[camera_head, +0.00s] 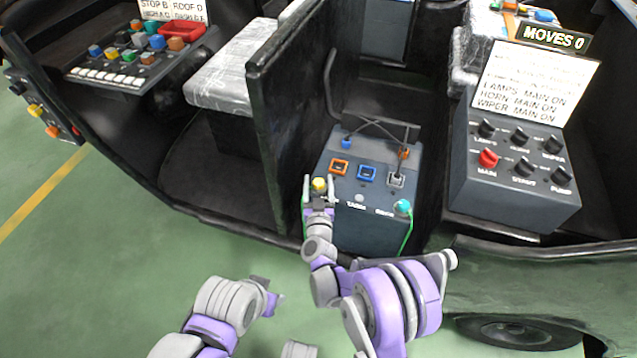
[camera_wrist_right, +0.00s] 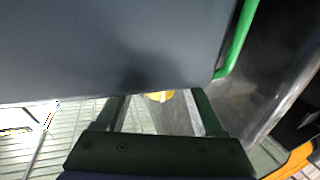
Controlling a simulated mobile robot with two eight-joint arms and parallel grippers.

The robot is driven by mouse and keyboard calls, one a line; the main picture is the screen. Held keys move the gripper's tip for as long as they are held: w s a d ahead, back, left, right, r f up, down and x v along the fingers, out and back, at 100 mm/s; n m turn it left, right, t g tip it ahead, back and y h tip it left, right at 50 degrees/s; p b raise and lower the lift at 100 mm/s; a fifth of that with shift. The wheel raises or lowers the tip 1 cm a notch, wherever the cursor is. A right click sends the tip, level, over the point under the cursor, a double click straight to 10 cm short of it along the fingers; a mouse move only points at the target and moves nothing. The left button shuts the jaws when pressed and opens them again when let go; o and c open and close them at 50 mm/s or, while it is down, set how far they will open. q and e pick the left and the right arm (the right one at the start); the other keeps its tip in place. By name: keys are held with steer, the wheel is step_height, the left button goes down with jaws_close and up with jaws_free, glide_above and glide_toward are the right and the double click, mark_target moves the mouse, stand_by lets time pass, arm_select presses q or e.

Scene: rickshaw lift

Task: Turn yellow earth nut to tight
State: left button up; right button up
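The yellow earth nut (camera_head: 319,184) sits at the left front corner of the dark grey box (camera_head: 372,232). My right gripper (camera_head: 319,191) is at this corner, with one finger on each side of the nut. In the right wrist view the fingers (camera_wrist_right: 160,112) stand well apart, and a small part of the yellow nut (camera_wrist_right: 160,96) shows between them below the box edge. I cannot tell whether either finger touches it. The nut's markings and how far it is turned cannot be read. My left gripper (camera_head: 266,292) is low over the green floor, away from the box; its fingers are unclear.
The box top carries orange (camera_head: 339,167) and blue (camera_head: 366,173) sockets, a plugged cable and a teal knob (camera_head: 403,206) with a green wire. A black partition (camera_head: 272,130) rises close on the left. A knob panel (camera_head: 518,165) stands right, under a "MOVES 0" sign (camera_head: 553,38).

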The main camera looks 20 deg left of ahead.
jaws_close()
steer(key=shift+m+h, duration=0.4)
steer(key=shift+h, duration=0.2)
steer(key=shift+a+h+p, duration=0.1)
steer(key=shift+h+p, duration=0.2)
steer(key=shift+p, duration=0.1)
steer(key=shift+m+t+h, duration=0.4)
steer(key=shift+m+h, duration=0.5)
steer(key=shift+h, duration=0.2)
steer(key=m+h, duration=0.3)
steer(key=h, duration=0.2)
steer(key=shift+f, duration=0.1)
steer(key=shift+m+g+h+b, duration=0.45)
steer(key=shift+m+g+h, duration=0.55)
steer(key=shift+m+h, duration=0.9)
steer(key=shift+h, duration=0.6)
